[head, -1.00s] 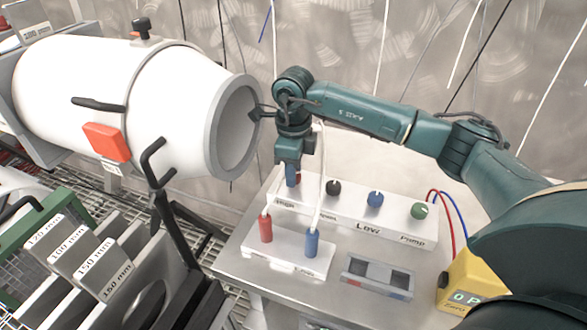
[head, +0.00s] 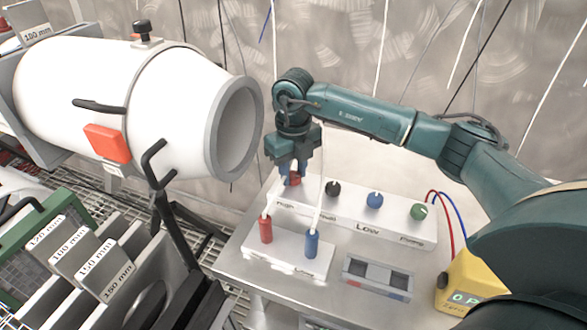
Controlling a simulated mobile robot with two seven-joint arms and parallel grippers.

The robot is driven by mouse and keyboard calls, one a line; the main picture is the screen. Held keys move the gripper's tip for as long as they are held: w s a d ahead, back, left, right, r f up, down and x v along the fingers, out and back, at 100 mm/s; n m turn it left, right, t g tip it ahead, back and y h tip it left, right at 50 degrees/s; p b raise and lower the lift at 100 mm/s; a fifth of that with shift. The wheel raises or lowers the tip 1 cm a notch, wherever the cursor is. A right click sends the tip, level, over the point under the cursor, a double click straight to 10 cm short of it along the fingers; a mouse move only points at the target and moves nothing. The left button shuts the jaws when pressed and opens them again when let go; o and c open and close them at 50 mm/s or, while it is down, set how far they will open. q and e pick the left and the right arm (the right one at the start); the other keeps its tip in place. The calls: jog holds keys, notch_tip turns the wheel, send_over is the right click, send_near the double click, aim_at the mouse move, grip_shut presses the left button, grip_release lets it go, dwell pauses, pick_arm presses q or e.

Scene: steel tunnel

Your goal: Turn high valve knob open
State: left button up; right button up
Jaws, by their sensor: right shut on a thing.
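The high valve knob (head: 295,180) is red and stands at the left end of the white valve panel (head: 398,232), by a label that seems to read "High". My right gripper (head: 290,178) points down from above and is shut on this knob. The fingers hide most of the knob, so its pointer and exact angle cannot be seen. My left gripper is not in view.
To the right on the panel are a black knob (head: 333,189), a blue knob (head: 374,200) and a green knob (head: 418,211). Red (head: 266,230) and blue (head: 311,243) plugs with white leads stand in front. A white cylinder (head: 165,100) lies to the left, close to the wrist.

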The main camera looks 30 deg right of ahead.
aim_at(294, 175)
jog(key=shift+r, duration=0.1)
dwell(0.4)
jog(key=o, duration=1)
jog(key=shift+c, duration=0.2)
notch_tip(294, 175, up, 13)
